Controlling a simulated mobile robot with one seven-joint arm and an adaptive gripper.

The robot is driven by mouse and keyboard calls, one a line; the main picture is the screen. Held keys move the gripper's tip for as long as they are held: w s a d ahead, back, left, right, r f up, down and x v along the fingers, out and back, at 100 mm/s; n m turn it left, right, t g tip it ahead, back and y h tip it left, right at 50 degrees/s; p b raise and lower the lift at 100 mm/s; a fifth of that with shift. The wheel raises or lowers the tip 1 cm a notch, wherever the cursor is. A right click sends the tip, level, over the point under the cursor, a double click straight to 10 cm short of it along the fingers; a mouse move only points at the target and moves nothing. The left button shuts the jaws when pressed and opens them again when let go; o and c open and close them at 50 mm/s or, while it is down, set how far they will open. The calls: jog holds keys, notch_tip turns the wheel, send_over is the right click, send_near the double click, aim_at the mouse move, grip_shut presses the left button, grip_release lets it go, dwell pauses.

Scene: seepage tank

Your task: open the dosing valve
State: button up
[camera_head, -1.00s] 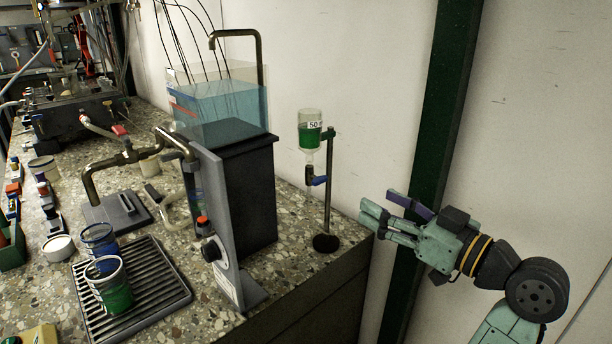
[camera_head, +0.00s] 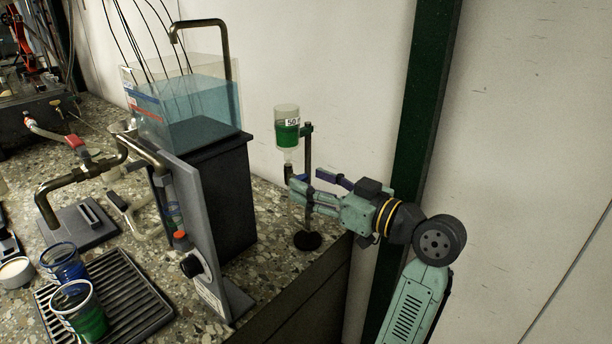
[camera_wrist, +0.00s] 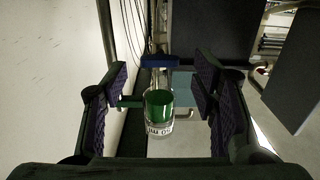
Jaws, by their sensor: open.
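In the head view the handle is mostly hidden behind my fingers. My gripper (camera_head: 306,189) is open at the tap's height, beside the stand post. In the wrist view my gripper (camera_wrist: 160,75) has one purple-padded finger on each side of the handle and bottle (camera_wrist: 159,110). I cannot tell whether a finger touches the handle.
A dark box (camera_head: 222,190) with a grey upright panel (camera_head: 190,220) stands left of the stand. Cups sit on a drip tray (camera_head: 125,305) at lower left. A dark green post (camera_head: 412,120) rises behind my arm.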

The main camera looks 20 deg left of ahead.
jog(key=shift+x, duration=1.1)
jog(key=shift+c, duration=0.5)
jog(key=c, duration=1.1)
jog(key=shift+o, duration=0.2)
